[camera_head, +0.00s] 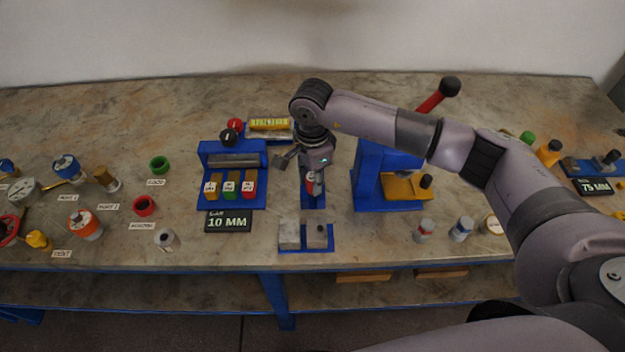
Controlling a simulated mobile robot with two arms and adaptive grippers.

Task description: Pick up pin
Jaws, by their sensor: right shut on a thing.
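My right gripper (313,178) points down over the middle of the table, between the blue 10 MM station and the blue lever press. It is shut on a small part with red on it (310,187), which looks like the pin. The fingers hide most of that part, and a narrow blue base shows behind and below it. I cannot tell whether the part is clear of that base. My left gripper is out of view.
In front is a blue base with two grey blocks (290,235). The 10 MM station (232,155) stands left, the blue press (370,172) with its red lever right. Small bottles (424,230) stand front right. Rings, valves and gauges fill the left side.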

